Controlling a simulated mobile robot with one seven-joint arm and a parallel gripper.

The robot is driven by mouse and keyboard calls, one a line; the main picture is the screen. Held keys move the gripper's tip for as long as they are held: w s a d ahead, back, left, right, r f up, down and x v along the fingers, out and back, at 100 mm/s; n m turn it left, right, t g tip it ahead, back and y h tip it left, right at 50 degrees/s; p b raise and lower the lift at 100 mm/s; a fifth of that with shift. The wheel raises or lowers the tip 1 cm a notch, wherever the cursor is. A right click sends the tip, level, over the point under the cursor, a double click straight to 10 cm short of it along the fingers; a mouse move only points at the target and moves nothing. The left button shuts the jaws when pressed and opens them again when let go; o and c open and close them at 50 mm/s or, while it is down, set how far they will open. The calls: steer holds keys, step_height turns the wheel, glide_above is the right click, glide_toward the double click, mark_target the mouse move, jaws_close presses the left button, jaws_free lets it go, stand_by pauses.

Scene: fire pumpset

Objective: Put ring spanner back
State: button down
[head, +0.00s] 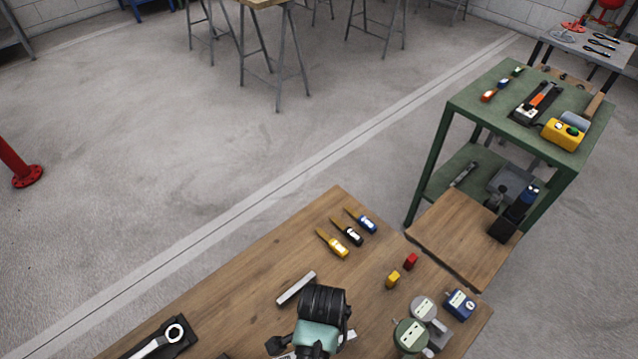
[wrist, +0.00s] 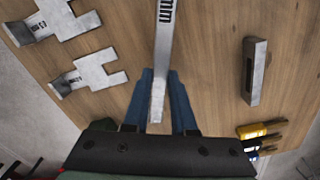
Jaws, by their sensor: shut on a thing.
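My gripper (wrist: 160,88) has its two blue fingers shut on the flat steel handle of a spanner (wrist: 163,55). The handle runs up out of the wrist view and carries dark "mm" lettering; its far end is out of view. In the head view my arm's dark and teal end covers the gripper and most of what it holds. I cannot tell whether the dark holder has a free place.
A grey bar (head: 296,288) lies beside my arm; it also shows in the wrist view (wrist: 254,70). Two notched metal pieces (wrist: 90,73) lie left of the handle. The table's left middle is bare.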

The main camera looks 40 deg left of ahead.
steer(key=shift+f, duration=1.05)
steer(key=shift+f, duration=0.1)
steer(key=c, duration=0.7)
jaws_free()
steer(key=shift+c, duration=0.2)
